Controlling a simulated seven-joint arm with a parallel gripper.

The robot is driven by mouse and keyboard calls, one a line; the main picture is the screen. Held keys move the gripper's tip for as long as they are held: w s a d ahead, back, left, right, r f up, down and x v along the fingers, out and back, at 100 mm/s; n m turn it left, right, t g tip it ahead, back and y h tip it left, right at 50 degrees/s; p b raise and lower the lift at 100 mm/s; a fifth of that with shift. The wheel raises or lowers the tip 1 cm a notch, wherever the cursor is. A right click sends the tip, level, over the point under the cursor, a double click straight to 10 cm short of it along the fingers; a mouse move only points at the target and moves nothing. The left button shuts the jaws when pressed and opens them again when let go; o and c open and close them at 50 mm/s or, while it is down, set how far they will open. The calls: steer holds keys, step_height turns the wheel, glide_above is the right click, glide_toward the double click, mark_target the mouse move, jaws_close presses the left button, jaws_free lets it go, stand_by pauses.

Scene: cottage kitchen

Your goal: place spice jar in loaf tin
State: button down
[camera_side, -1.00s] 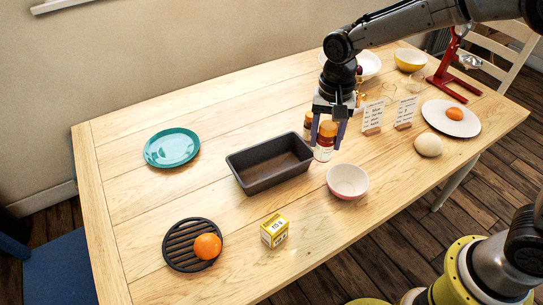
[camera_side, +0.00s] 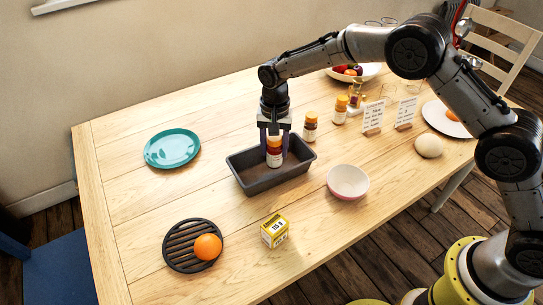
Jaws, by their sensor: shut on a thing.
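The spice jar (camera_side: 274,158) has an orange-brown cap and a white label. My gripper (camera_side: 273,148) is shut on it, pointing down, with a finger on either side. The jar is upright within the outline of the dark grey loaf tin (camera_side: 245,183), towards its right half. Whether the jar's base touches the tin's floor I cannot tell. The tin stands on the wooden table.
Two similar jars stand behind right of the tin, one near (camera_side: 310,128) and one farther (camera_side: 340,110). A pink-and-white bowl (camera_side: 348,183) is to the right. A yellow box (camera_side: 274,231), an orange (camera_side: 208,246) on a black trivet and a teal plate (camera_side: 172,148) stand clear of the tin.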

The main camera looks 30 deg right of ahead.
mark_target(271, 157)
steer(key=shift+w+a+f, duration=0.2)
steer(key=shift+w+f, duration=0.3)
steer(key=shift+f, duration=1.55)
steer(key=shift+f, duration=0.15)
steer(key=shift+c, duration=1.4)
jaws_free()
step_height(271, 157, up, 12)
steer(key=shift+f, duration=0.2)
steer(key=shift+r, duration=0.35)
